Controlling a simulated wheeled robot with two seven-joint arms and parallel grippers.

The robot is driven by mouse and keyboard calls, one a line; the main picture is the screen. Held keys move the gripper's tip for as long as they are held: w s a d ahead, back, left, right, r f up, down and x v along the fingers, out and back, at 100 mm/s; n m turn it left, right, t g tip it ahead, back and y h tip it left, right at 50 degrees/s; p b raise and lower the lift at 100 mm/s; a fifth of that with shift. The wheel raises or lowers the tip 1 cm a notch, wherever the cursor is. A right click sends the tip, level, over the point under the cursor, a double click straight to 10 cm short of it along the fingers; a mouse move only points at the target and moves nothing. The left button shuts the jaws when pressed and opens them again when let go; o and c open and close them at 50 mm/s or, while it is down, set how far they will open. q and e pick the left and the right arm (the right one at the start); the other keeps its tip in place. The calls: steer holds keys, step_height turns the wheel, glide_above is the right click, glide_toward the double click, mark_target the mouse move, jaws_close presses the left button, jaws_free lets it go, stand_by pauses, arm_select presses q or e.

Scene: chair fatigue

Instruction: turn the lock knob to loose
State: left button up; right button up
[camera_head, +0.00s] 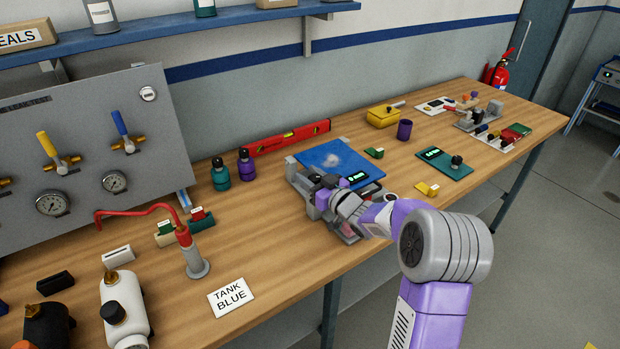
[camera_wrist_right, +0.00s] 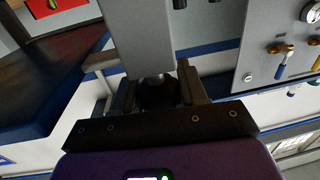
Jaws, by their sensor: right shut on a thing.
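My right gripper (camera_head: 332,196) reaches over the bench to the grey fixture (camera_head: 297,184) that holds a tilted blue seat-like panel (camera_head: 333,161). In the right wrist view the two fingers (camera_wrist_right: 157,93) are shut on a dark round knob (camera_wrist_right: 158,90) under a grey block (camera_wrist_right: 139,35). I take this to be the lock knob; no marking on it can be read, so I cannot tell its setting. In the head view my gripper and wrist hide the knob. My left gripper is in neither view.
The wooden bench (camera_head: 290,268) is clear in front of the fixture. Green and purple bottles (camera_head: 246,164) and a red level (camera_head: 287,138) stand behind and left. A purple cup (camera_head: 404,130) and a green board (camera_head: 444,164) lie to the right.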

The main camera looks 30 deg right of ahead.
stand_by(0.3)
steer(key=o, duration=1)
steer(key=shift+c, duration=0.2)
steer(key=s+d, duration=0.1)
steer(key=s, duration=0.6)
steer(key=shift+s+d+p, duration=0.2)
steer(key=shift+s+p, duration=0.05)
steer(key=shift+p, duration=0.15)
